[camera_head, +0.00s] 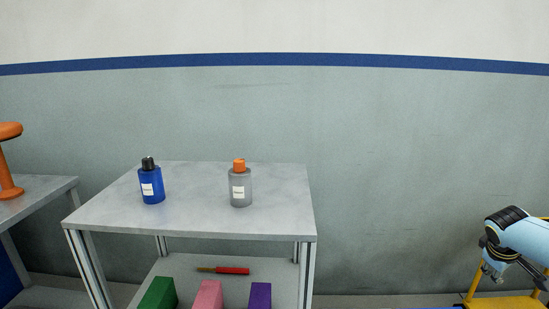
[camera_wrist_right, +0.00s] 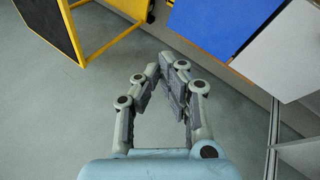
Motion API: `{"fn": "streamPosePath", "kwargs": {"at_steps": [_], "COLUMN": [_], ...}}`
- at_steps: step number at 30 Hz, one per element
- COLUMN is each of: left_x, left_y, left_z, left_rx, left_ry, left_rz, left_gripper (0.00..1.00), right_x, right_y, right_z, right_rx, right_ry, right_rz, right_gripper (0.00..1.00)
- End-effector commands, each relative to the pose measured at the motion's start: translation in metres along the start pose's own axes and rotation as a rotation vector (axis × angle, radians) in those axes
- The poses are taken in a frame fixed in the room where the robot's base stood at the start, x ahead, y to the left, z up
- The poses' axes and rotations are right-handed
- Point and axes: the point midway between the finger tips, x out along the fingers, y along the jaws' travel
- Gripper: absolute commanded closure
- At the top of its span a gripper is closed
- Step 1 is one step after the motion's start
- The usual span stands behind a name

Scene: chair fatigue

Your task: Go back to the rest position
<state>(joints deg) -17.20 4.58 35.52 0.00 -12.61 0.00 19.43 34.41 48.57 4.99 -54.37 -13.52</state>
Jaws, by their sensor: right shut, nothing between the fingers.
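My right gripper (camera_head: 492,270) hangs at the far right of the head view, below my light blue arm, in front of a yellow frame. In the right wrist view its grey fingers (camera_wrist_right: 160,70) come together at the tips, with nothing between them. Bare grey floor shows around the fingers. The gripper is well apart from the grey table. My left gripper is in neither view.
A grey table (camera_head: 190,228) bears a blue bottle (camera_head: 152,187) and a grey bottle with an orange cap (camera_head: 240,189). Its lower shelf holds a red-handled tool (camera_head: 232,271) and coloured blocks. A yellow frame (camera_wrist_right: 73,30) and blue panel (camera_wrist_right: 215,22) stand near the right gripper.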

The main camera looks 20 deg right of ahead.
Motion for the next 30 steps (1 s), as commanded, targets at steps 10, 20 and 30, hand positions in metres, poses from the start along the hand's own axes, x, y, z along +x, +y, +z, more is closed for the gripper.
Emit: {"fn": "streamPosePath", "kwargs": {"at_steps": [10, 20, 30], "left_x": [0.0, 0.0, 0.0], "left_y": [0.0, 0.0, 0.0], "left_z": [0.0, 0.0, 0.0], "left_rx": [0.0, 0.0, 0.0], "left_ry": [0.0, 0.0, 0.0], "left_rz": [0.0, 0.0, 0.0], "left_gripper": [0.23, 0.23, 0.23], "right_x": [0.093, 0.089, 0.035], "right_y": [-0.057, -0.153, -0.393], "right_z": [0.267, 0.408, 0.421], "right_rx": [-0.113, -0.123, 0.003], "right_ry": [-0.049, -0.051, -0.076], "right_rz": [0.036, -0.083, -0.358], "right_gripper": [1.0, 1.0, 1.0]}}
